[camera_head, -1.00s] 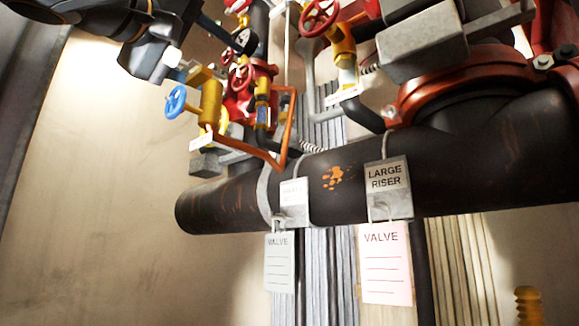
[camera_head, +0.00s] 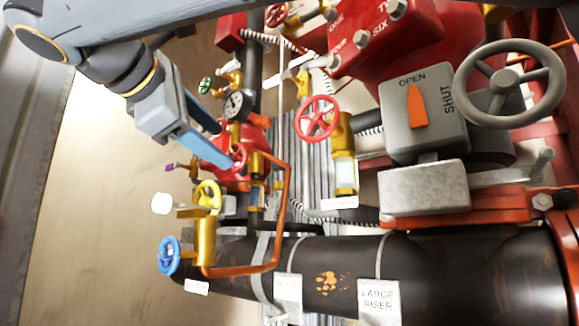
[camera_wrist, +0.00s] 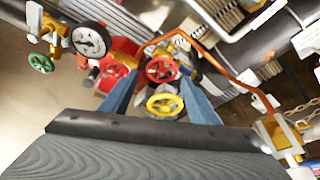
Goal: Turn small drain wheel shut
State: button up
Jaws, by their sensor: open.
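No readable label tells which wheel is the small drain wheel. Small wheels show in the head view: blue (camera_head: 168,256) and yellow (camera_head: 208,195) on the brass branch above the black pipe, red (camera_head: 240,158) on the red body, and green (camera_head: 205,85) higher up. My gripper (camera_head: 224,143) is open, its blue-grey fingers pointing toward the small red wheel. In the wrist view, the yellow wheel (camera_wrist: 165,105) and a red wheel (camera_wrist: 162,68) appear between the fingers, and nothing is gripped. I cannot tell how far the fingertips are from them.
An orange copper pipe (camera_head: 281,215) loops right of the yellow wheel. A gauge (camera_head: 238,104) stands above the red body. A larger red wheel (camera_head: 316,118) and a grey handwheel (camera_head: 510,85) lie to the right. The wide black pipe (camera_head: 325,275) crosses below. Bare wall lies left.

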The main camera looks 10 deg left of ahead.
aim_at(234, 155)
jog(key=shift+w+d+f+n+g+p, duration=0.3)
jog(key=shift+w+n+p, duration=0.3)
jog(key=shift+w, duration=0.55)
jog(key=shift+w+d+f+n+g+p, duration=0.2)
jog(key=shift+w+n+p, duration=0.35)
jog(key=shift+w, duration=0.55)
jog(key=shift+w+d+f+n+g+p, duration=0.2)
jog(key=shift+w+d+n+p, duration=0.2)
jog(key=shift+w+p, duration=0.55)
jog(key=shift+w, duration=0.2)
jog(key=shift+c, duration=0.3)
jog(key=c, duration=0.7)
